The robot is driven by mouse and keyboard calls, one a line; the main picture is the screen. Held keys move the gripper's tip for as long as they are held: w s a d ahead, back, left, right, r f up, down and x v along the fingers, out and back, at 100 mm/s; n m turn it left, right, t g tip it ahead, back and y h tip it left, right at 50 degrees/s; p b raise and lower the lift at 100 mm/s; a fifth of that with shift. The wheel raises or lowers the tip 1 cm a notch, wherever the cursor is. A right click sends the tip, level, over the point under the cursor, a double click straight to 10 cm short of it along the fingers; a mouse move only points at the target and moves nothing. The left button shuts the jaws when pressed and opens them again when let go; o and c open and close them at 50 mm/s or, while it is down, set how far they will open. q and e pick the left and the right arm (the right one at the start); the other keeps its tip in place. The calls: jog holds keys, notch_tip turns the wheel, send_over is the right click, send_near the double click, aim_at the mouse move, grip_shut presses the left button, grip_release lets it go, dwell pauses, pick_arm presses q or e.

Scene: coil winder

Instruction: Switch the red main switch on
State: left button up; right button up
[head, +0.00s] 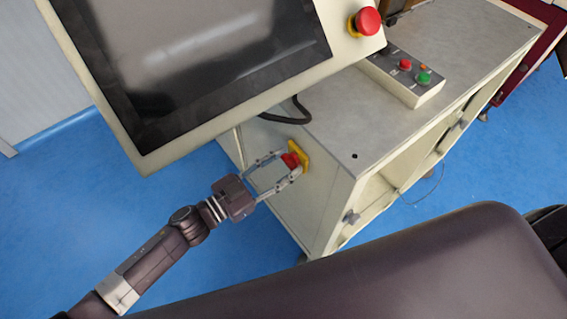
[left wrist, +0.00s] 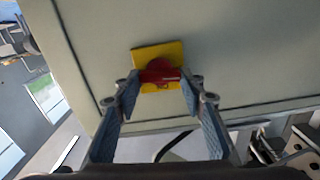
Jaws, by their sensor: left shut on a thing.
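The red main switch (head: 291,160) sits on a yellow plate (head: 300,153) on the side panel of the grey cabinet (head: 318,196). In the left wrist view the red switch knob (left wrist: 161,75) shows in front of its yellow plate (left wrist: 150,55). My left gripper (head: 288,164) reaches the switch, with one finger on each side of the red knob, and is shut on it. In the left wrist view the fingertips of my left gripper (left wrist: 162,86) flank the knob, which partly hides the plate. My right gripper is not in view.
A screen panel (head: 205,60) with a red emergency button (head: 367,20) hangs close above my left gripper. A control box (head: 408,75) with red and green buttons lies on the cabinet top. Blue floor (head: 60,215) is clear at the left.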

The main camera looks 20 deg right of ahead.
pick_arm(q)
jog(key=m, duration=0.4)
jog(key=shift+s, duration=0.1)
jog(key=m+b, duration=0.1)
jog(key=m, duration=0.3)
jog(key=shift+d+f, duration=0.1)
jog(key=shift+s+f+m+b, duration=0.15)
jog(key=shift+m+b, duration=1)
jog(key=shift+m, duration=2.25)
jog(key=o, duration=1.2)
jog(key=shift+c, duration=0.2)
